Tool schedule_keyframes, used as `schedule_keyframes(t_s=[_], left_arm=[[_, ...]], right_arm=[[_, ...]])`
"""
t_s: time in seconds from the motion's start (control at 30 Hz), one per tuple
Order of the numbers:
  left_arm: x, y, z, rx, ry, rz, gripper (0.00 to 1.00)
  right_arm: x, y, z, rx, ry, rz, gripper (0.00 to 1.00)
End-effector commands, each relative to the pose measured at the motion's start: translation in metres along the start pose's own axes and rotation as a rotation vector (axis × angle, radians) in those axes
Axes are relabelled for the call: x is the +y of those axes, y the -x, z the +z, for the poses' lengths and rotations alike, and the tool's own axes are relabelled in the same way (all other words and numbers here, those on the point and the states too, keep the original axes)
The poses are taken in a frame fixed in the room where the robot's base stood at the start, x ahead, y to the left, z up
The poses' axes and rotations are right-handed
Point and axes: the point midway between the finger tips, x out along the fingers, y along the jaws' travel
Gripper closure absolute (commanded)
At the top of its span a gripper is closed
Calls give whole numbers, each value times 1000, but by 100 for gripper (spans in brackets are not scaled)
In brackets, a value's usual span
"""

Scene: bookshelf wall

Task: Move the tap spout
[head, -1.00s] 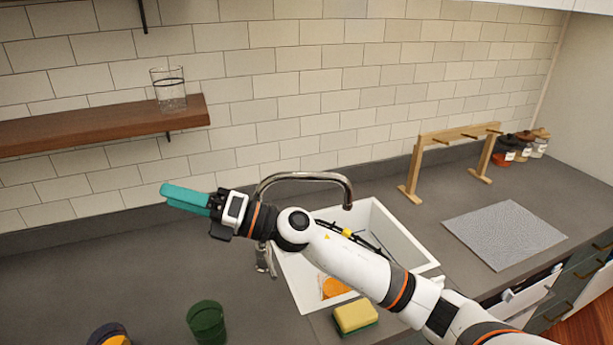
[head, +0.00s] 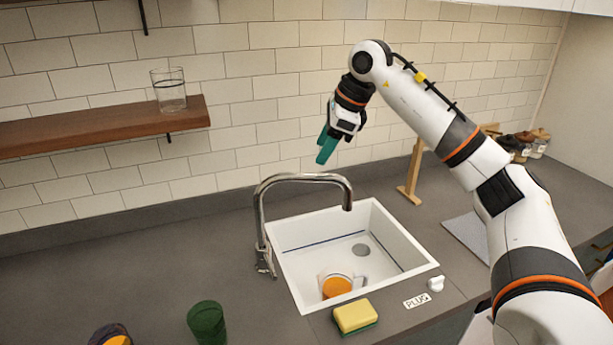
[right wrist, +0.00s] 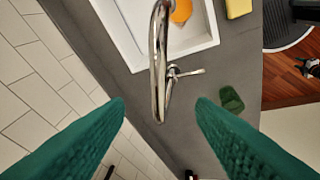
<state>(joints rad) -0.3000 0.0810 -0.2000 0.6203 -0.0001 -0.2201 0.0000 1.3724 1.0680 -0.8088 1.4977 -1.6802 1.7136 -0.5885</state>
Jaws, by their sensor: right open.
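The chrome tap has a curved spout (head: 305,178) that rises at the left of the white sink and arches right, its outlet above the basin. In the right wrist view the spout (right wrist: 158,60) lies between and beyond my two green fingers. My right gripper (head: 326,150) is in the air above and behind the spout's right end, pointing down, apart from it. It is open and empty, its fingers (right wrist: 161,105) wide apart. My left gripper is not in view.
The white sink (head: 285,262) holds a mug with orange on it (head: 337,284). A sponge (head: 355,316) and a green cup (head: 206,322) stand at the front. A wooden rack (head: 412,172) is right. A shelf (head: 90,128) with a glass (head: 169,90) hangs left.

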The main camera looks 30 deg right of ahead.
Motion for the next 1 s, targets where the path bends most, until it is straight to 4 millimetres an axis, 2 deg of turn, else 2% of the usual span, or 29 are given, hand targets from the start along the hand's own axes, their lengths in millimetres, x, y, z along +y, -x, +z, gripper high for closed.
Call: schedule_keyframes(t_s=[0.3,0.5,0.7,0.93,1.0], left_arm=[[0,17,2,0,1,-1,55],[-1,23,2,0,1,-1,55],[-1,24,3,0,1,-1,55],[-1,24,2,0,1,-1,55],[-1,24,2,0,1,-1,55]], right_arm=[[-1,-63,-2,-1,1,-6,50],[-1,-91,-2,2,1,-3,50],[-1,-102,-2,3,2,-1,50],[-1,-102,-1,3,2,-1,50],[-1,-102,-1,3,2,-1,61]])
